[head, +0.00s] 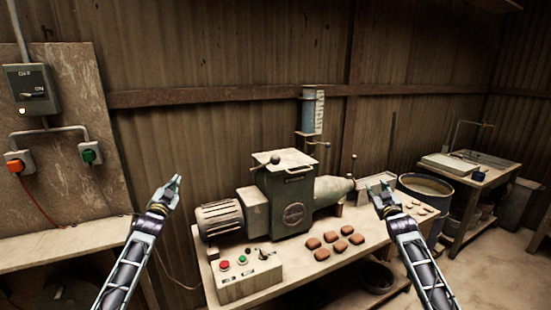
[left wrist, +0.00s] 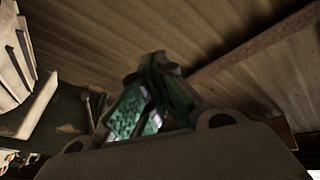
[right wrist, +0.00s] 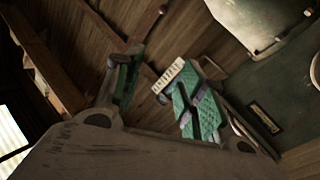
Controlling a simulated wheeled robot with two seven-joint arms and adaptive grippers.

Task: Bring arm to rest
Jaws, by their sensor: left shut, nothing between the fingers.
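My left gripper (head: 173,183) is raised in free air to the left of the press machine (head: 288,195), in front of the wall. Its fingers are together and empty; they also meet in the left wrist view (left wrist: 152,95). My right gripper (head: 381,188) is raised to the right of the machine, in front of a small tray behind it. Its fingers stand apart with nothing between them, as the right wrist view (right wrist: 155,90) also shows. Both grippers look clear of the machine and the bench.
The bench (head: 355,275) carries the machine, a control box (head: 249,277) with red and green buttons, and several reddish-brown tiles (head: 322,254). A drum (head: 426,187) and a side table (head: 490,175) stand at right. A switch box (head: 32,90) hangs on the left wall.

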